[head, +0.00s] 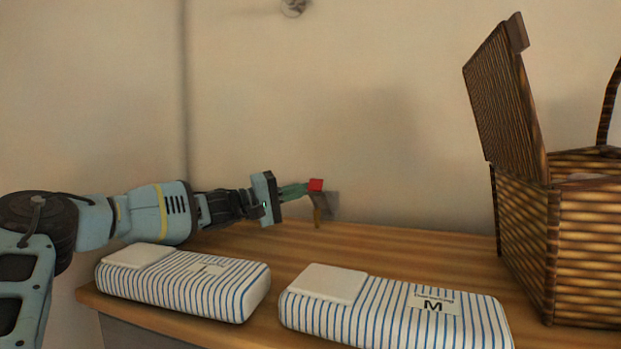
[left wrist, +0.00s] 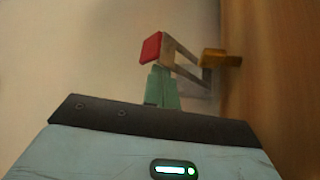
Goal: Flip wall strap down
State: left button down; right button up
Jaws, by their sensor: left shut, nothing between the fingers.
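The wall strap is a small piece at the wall just above the wooden top's back edge. It has a red end (head: 316,185), a grey arm (head: 329,203) and a brass-coloured piece (head: 317,217) below. In the left wrist view its red end (left wrist: 151,48) lies just past my fingertips, with the grey bars running right to the brass piece (left wrist: 220,58). My left gripper (head: 304,188) is shut and empty, its green fingertips at the red end. I cannot tell whether they touch it. The fingers (left wrist: 160,78) also show together in the left wrist view. My right gripper is not in view.
Two blue-striped bundles (head: 205,283) (head: 375,318) lie along the front of the wooden top (head: 400,250). An open wicker basket (head: 525,235) with a raised lid stands at right. A small round fitting (head: 293,7) is high on the wall. The wood between strap and basket is clear.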

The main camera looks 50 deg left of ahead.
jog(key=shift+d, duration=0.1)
pick_arm(q)
jog(key=shift+a, duration=0.1)
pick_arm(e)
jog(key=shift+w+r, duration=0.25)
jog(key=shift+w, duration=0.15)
